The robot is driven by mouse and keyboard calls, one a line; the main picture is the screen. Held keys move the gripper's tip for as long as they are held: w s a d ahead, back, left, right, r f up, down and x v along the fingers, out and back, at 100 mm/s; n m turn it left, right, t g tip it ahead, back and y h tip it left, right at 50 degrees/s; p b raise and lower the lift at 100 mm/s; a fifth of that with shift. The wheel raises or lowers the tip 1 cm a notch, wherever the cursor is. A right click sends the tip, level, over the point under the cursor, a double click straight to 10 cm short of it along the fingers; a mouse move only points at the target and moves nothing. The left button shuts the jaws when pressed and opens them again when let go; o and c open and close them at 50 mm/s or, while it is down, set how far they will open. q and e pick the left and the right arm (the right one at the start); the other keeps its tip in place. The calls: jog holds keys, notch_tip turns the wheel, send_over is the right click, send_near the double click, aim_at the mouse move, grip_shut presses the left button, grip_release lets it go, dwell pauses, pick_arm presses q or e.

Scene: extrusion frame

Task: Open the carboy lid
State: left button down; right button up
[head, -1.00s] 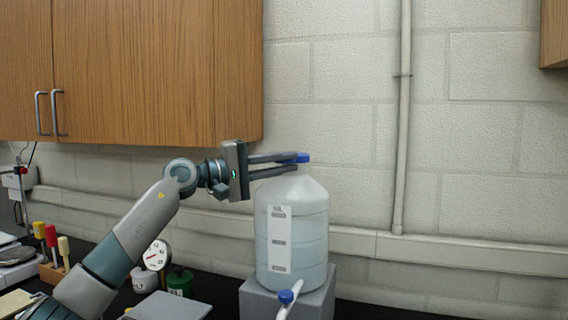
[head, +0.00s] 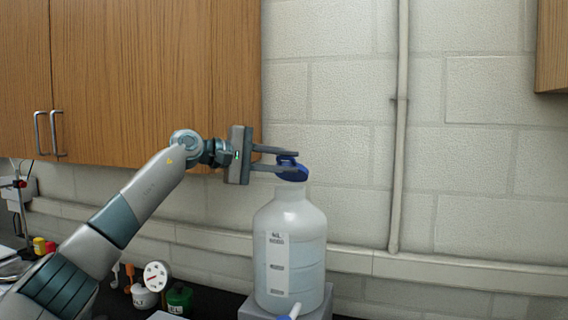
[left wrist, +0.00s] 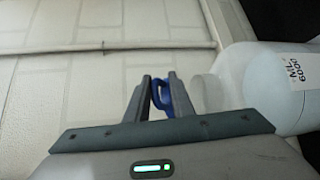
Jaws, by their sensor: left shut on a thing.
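The carboy (head: 291,245) is a translucent white bottle with a white label, upright on a grey block. Its neck is bare and open at the top. My left gripper (head: 287,161) is shut on the blue lid (head: 293,174), which it holds tilted just above the neck, apart from it. In the left wrist view the blue lid (left wrist: 162,98) sits between the fingers, and the carboy (left wrist: 262,85) lies to the right with its neck beside the fingers. My right gripper is not in view.
The grey block (head: 262,312) bears the carboy, whose blue-and-white spigot (head: 290,313) faces front. A round gauge (head: 156,276) and a green container (head: 179,299) stand at left. A wooden cabinet (head: 130,80) hangs above left.

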pick_arm(q)
jog(key=shift+w+r, duration=0.15)
jog(key=shift+r, duration=0.3)
jog(key=c, duration=1.8)
grip_release()
jog(key=shift+c, duration=0.2)
jog(key=shift+w+d+f, duration=0.1)
jog(key=shift+f, duration=0.15)
jog(key=b+v, duration=0.7)
jog(key=v, duration=1)
